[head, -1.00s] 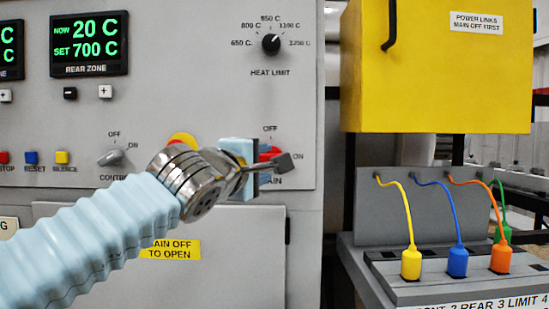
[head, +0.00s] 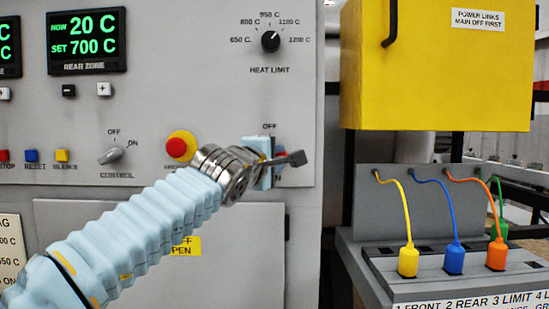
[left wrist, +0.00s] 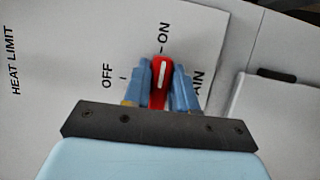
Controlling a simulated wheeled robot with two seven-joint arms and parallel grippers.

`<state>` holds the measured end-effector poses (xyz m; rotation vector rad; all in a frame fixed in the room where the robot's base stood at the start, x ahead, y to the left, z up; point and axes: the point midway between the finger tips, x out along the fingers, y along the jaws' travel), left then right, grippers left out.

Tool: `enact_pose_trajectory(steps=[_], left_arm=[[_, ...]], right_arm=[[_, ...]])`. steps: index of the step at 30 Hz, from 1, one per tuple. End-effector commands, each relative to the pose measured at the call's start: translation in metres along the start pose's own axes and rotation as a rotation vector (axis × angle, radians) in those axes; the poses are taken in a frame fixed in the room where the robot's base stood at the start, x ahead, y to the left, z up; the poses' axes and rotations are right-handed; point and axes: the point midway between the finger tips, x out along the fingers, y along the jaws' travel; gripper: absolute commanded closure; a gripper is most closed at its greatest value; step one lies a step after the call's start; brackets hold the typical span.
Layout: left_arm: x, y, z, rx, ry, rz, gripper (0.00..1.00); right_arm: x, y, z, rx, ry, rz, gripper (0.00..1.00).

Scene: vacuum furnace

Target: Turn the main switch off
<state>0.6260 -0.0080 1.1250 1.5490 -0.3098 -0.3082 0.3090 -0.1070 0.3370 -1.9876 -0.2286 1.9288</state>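The main switch is a red knob (left wrist: 161,80) with a white line; in the left wrist view the line points toward the ON mark. The OFF mark lies to its left there. My left gripper (left wrist: 161,88) has one blue finger on each side of the knob, very close to it. I cannot tell whether the fingers press on it. In the head view my left gripper (head: 277,165) is at the panel's lower right, under the OFF label, and hides most of the switch. My right gripper is not in view.
A red emergency button (head: 178,147) on a yellow base sits just left of my gripper. The control knob (head: 111,156) is farther left and the heat limit knob (head: 271,41) above. A yellow box (head: 436,75) and coloured plugs (head: 453,258) stand at right.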

Motion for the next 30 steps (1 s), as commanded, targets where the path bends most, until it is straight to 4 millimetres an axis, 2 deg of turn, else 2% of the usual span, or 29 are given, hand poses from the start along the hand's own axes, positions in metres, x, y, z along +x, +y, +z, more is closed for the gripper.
enact_pose_trajectory(steps=[2, 14, 23, 30], left_arm=[[0.000, 0.000, 0.000, 0.000, 0.000, -0.001, 1.00], [0.000, -0.002, 0.000, -0.066, 0.000, 0.025, 1.00], [0.000, -0.004, 0.000, -0.272, 0.001, 0.112, 1.00], [0.000, -0.004, -0.001, -0.481, 0.002, 0.201, 1.00]], right_arm=[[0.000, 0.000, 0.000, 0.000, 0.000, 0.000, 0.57], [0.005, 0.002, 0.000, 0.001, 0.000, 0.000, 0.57], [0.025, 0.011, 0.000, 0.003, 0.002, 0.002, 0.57], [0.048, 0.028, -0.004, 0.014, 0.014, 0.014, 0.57]])
